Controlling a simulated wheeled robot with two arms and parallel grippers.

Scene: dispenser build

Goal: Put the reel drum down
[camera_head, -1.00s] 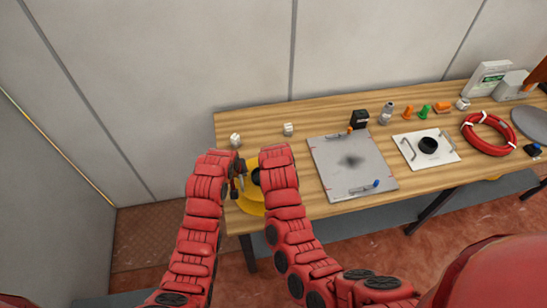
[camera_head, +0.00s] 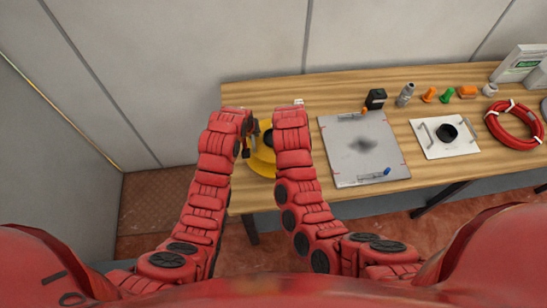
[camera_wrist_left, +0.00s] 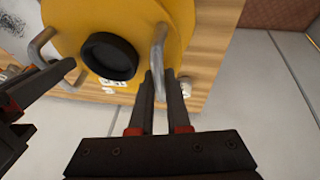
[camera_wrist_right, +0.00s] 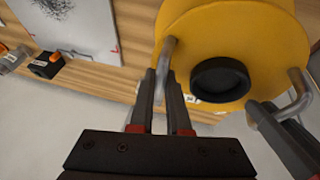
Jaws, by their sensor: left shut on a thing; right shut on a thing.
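The yellow reel drum (camera_head: 262,162) is at the left end of the wooden table, partly hidden between my forearms. It has a round black hub (camera_wrist_right: 220,78) and two bent metal handles. My left gripper (camera_wrist_left: 158,92) is shut on one handle (camera_wrist_left: 158,50). My right gripper (camera_wrist_right: 160,90) is shut on the opposite handle (camera_wrist_right: 168,52). In the head view my left gripper (camera_head: 250,138) shows beside the drum, while the right one is hidden by its arm. I cannot tell whether the drum touches the tabletop.
A grey board (camera_head: 362,150) lies right of the drum. Beyond it are a white plate (camera_head: 428,148) with a black ring, a red hose coil (camera_head: 514,124) and several small parts along the back. A small white block (camera_head: 299,101) shows behind my right arm.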

